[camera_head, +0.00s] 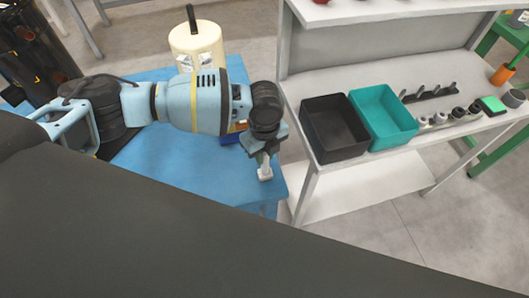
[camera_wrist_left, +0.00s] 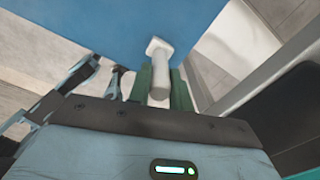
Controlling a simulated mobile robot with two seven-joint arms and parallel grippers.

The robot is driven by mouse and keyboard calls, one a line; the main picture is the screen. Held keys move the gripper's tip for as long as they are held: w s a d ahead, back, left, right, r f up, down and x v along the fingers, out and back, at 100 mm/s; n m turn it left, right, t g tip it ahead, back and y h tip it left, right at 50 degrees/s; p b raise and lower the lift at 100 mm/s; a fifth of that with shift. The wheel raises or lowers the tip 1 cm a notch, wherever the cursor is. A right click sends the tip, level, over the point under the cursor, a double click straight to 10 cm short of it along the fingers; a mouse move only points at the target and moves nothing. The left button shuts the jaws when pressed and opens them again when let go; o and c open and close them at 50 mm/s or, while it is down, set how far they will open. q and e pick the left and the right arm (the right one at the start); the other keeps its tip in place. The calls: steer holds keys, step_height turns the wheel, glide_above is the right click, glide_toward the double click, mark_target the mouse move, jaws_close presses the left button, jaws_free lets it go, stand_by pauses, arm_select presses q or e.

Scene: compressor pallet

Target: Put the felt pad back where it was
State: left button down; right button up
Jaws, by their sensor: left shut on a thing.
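My left gripper (camera_head: 264,163) is shut on a small white T-shaped piece (camera_head: 265,174) and holds it over the right edge of the blue surface. In the left wrist view the white piece (camera_wrist_left: 158,72) sits between the green fingers, with its wider end pointing away from the gripper. I cannot tell whether it touches the surface below. I cannot make out a felt pad for certain. A flat bright green square (camera_head: 493,104) lies on the grey bench at the far right. My right gripper is not in view.
The blue surface (camera_head: 190,185) lies under my left arm. A cream canister (camera_head: 197,45) stands behind it. To the right, the grey bench (camera_head: 440,142) holds a black bin (camera_head: 333,128), a teal bin (camera_head: 384,116), a dark rack (camera_head: 430,93) and several small cylindrical parts.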

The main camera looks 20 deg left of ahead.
arm_select(q)
steer(key=c, duration=1.3)
jaws_free()
step_height(320, 180, up, 12)
steer(key=shift+r+p, duration=0.1)
steer(key=shift+p, duration=0.25)
